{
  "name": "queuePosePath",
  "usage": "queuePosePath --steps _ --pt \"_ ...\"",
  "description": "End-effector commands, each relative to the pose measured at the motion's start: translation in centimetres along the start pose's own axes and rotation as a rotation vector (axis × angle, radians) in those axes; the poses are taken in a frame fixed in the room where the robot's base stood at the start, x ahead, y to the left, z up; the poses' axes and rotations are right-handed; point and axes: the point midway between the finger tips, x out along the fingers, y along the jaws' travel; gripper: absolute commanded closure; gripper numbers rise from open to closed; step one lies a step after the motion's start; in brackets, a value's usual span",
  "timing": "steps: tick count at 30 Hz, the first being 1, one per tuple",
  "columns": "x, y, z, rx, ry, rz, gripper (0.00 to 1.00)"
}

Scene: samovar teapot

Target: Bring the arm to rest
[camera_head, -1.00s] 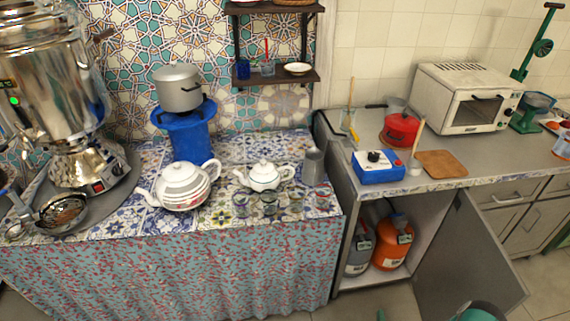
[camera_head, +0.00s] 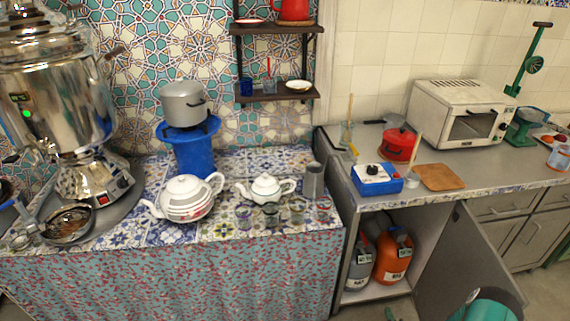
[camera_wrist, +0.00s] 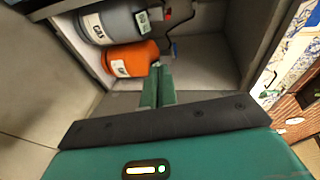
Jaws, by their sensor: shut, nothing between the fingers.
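My gripper (camera_wrist: 158,85) shows in the wrist view with its two green fingers together, shut and empty. In the head view a teal part of my arm (camera_head: 490,306) is at the bottom right edge, in front of the open cabinet door.
The grey cabinet door (camera_head: 465,265) hangs open near my arm. A samovar (camera_head: 60,105), a striped teapot (camera_head: 186,200) and a small white teapot (camera_head: 265,189) stand on the tiled table.

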Motion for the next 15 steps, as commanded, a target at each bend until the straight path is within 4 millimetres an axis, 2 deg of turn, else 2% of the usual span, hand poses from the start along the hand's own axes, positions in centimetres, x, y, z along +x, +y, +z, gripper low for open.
queuePosePath --steps 5,9,15 --pt "2.9 -5.0 -1.4 -0.172 -0.043 0.075 1.0" --pt "4.9 -9.8 -2.1 -0.33 -0.078 0.153 1.0" --pt "6.3 -17.1 -2.3 -0.539 -0.118 0.255 1.0"
